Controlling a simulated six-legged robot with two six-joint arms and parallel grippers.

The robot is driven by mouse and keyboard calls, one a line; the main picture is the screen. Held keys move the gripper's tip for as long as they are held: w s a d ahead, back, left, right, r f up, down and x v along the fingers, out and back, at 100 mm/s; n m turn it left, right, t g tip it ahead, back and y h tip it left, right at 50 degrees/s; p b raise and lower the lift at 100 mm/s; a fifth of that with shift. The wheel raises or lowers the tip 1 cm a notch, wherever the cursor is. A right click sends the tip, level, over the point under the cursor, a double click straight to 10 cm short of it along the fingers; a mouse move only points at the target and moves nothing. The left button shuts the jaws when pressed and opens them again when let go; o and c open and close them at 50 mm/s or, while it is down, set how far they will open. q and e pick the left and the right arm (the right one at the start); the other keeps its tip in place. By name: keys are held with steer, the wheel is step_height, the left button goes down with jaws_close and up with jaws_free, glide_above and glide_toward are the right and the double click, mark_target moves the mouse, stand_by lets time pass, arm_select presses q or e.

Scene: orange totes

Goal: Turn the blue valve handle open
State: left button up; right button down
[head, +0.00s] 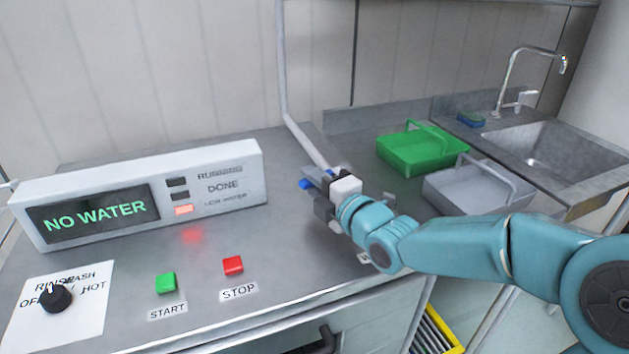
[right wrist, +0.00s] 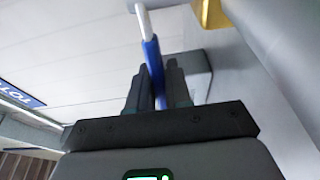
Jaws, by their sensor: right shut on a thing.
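The blue valve handle (head: 305,184) shows as a small blue piece at the lower end of the grey pipe, mostly hidden behind my right gripper (head: 320,192). In the right wrist view the handle (right wrist: 152,58) is a slim blue bar with a pale tip, standing between the two dark fingers of my right gripper (right wrist: 157,88). The fingers are shut on it. How far the valve is turned cannot be told. My left gripper is not in view.
A grey control panel (head: 222,188) on the counter reads NO WATER, with a red light lit. Green START (head: 166,283) and red STOP (head: 233,266) buttons and a black knob (head: 56,298) lie in front. A green basket (head: 408,158), a grey basket (head: 455,195) and a sink (head: 560,155) are right.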

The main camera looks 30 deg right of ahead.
steer(key=shift+r, duration=0.15)
steer(key=c, duration=1.1)
jaws_free()
steer(key=shift+c, duration=0.2)
steer(key=shift+s, duration=0.1)
steer(key=s, duration=0.5)
steer(key=s+d+b, duration=0.1)
steer(key=s, duration=0.4)
steer(key=s+d, duration=0.1)
steer(key=s, duration=0.5)
steer(key=shift+d, duration=0.1)
